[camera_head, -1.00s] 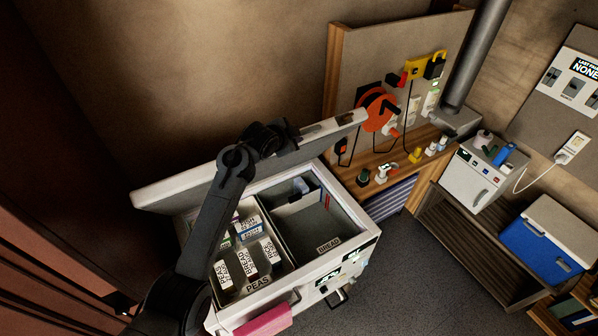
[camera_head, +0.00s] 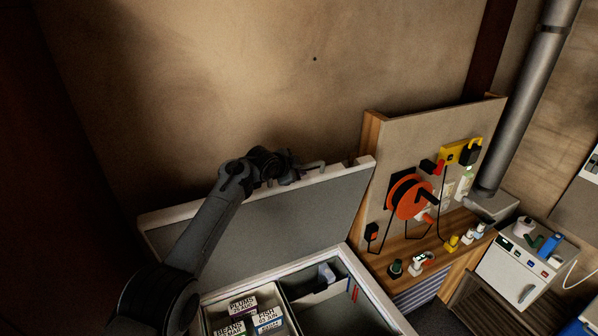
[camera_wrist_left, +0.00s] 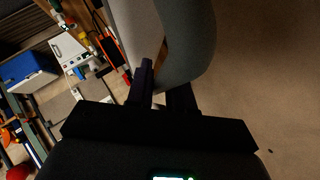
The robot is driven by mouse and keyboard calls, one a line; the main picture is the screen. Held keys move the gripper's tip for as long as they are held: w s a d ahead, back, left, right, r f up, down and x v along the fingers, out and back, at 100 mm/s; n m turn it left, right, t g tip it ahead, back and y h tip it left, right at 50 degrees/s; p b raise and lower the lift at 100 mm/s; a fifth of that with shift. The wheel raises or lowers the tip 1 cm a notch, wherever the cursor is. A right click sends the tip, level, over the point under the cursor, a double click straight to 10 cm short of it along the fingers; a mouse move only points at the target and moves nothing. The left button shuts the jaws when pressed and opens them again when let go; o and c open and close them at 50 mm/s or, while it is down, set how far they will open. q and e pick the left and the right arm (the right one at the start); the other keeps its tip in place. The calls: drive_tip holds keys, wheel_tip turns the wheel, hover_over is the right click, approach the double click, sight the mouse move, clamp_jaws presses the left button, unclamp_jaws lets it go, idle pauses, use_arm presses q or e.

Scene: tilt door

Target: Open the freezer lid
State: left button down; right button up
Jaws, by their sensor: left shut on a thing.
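The freezer lid (camera_head: 285,225) stands raised at a steep tilt, with its grey inner face showing. It is hinged to the white chest freezer (camera_head: 372,288), whose inside is open to view. My left gripper (camera_head: 291,172) is at the lid's upper edge, shut on the lid handle (camera_head: 314,165). In the left wrist view, the dark fingers of my left gripper (camera_wrist_left: 163,88) are at the thick grey curved handle (camera_wrist_left: 188,40). The exact contact is partly hidden. My right gripper is in neither view.
Labelled food boxes (camera_head: 243,306) lie in the freezer's left compartment. A board with an orange cable reel (camera_head: 408,198) stands close to the lid's right end. A wooden shelf (camera_head: 440,245) holds small items. A bare wall (camera_head: 250,80) is behind the lid.

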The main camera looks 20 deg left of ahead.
use_arm(q)
drive_tip(key=shift+d+f, duration=0.1)
drive_tip(key=shift+d, duration=0.05)
drive_tip(key=c, duration=1.1)
unclamp_jaws()
drive_tip(key=shift+d, duration=0.1)
drive_tip(key=shift+s, duration=0.1)
drive_tip(key=shift+s+a+r, duration=0.1)
drive_tip(key=shift+a+r, duration=0.1)
drive_tip(key=shift+b+v, duration=0.6)
drive_tip(key=shift+v, duration=0.3)
drive_tip(key=b+v, duration=0.1)
drive_tip(key=v, duration=0.7)
drive_tip(key=shift+s+b, duration=0.25)
drive_tip(key=shift+b, duration=0.15)
